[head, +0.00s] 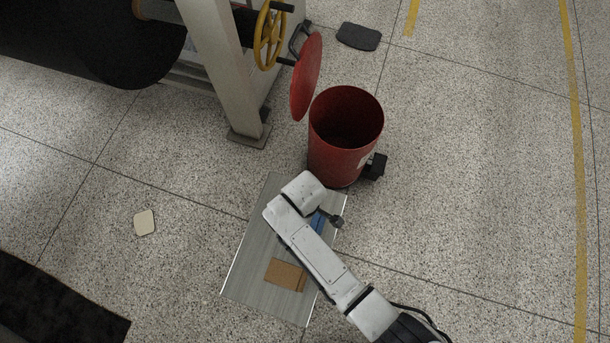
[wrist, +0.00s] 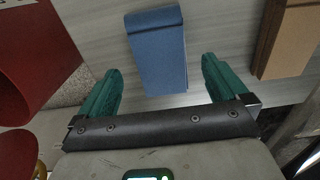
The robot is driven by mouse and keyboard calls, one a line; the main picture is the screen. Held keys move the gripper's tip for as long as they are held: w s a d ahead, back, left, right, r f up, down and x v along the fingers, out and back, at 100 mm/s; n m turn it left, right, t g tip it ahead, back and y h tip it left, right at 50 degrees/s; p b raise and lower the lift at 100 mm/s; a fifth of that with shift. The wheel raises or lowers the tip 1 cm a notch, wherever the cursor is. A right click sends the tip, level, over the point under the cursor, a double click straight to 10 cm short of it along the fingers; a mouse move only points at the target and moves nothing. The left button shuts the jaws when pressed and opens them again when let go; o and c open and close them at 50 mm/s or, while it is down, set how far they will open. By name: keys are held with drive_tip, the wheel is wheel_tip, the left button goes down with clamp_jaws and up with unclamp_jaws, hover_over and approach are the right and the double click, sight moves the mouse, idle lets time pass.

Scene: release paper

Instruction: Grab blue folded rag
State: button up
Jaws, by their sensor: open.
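The blue folded rag (wrist: 158,58) lies on a grey metal sheet or table top, seen in the upper middle of the wrist view. In the head view only a small part of the blue rag (head: 317,222) shows beside my arm, which hides the rest. My gripper (wrist: 160,84) has two green fingers spread apart, with nothing held between them. The near end of the rag lies in line with the gap between the fingertips. I cannot tell the height of the fingers above the surface.
A machine frame (head: 222,70) is at upper left.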

drive_tip(key=shift+f+b, duration=0.3)
drive_tip(key=shift+f, duration=1.15)
drive_tip(key=shift+c, duration=0.2)
drive_tip(key=c, duration=1.1)
